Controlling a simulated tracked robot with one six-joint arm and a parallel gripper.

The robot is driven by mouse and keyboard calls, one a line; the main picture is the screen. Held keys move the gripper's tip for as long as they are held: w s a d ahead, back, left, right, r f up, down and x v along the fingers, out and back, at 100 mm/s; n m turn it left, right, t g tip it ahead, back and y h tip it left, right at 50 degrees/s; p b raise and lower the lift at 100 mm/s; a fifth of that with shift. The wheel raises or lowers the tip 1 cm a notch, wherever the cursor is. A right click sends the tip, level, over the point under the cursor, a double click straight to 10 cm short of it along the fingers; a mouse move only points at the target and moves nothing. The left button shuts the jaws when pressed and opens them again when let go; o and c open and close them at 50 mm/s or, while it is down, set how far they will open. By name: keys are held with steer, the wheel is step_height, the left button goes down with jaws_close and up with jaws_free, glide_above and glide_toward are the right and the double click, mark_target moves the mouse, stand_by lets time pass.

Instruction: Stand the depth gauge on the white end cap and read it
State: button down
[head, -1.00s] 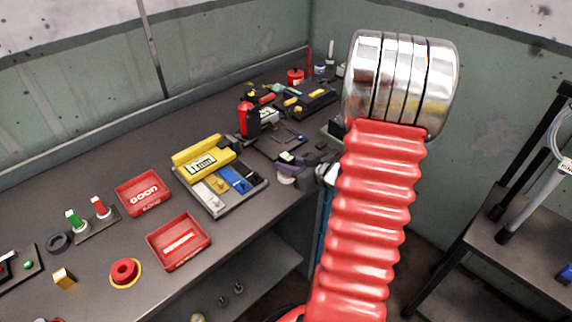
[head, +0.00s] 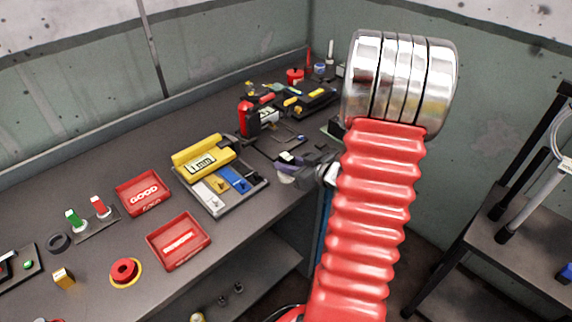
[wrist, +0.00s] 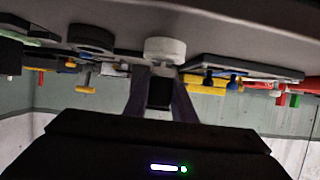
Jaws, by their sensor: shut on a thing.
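My gripper (wrist: 160,98) is shut on a small dark block (wrist: 160,92), apparently the depth gauge; its display cannot be read. In the wrist view, which is upside down, the white end cap (wrist: 165,48) lies on the bench just beyond the fingertips. I cannot tell whether the gauge touches it. In the head view my gripper (head: 293,163) is a dark purple shape over the bench's front edge. The white end cap (head: 287,179) shows partly beneath it, and the gripper and my red arm hide part of this area.
A grey tray (head: 218,208) with yellow, white and blue pieces and a yellow display unit (head: 200,162) stands left of the gripper. Red trays (head: 143,192) lie farther left. A red-and-black item (head: 247,120) and dark stands (head: 312,96) are behind. Bare bench lies between the trays.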

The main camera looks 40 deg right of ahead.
steer(key=shift+f, duration=0.65)
stand_by(1.3)
steer(key=c, duration=1.4)
jaws_free()
steer(key=shift+s, duration=0.1)
steer(key=v, duration=1.3)
steer(key=shift+s, duration=0.25)
steer(key=shift+r, duration=0.15)
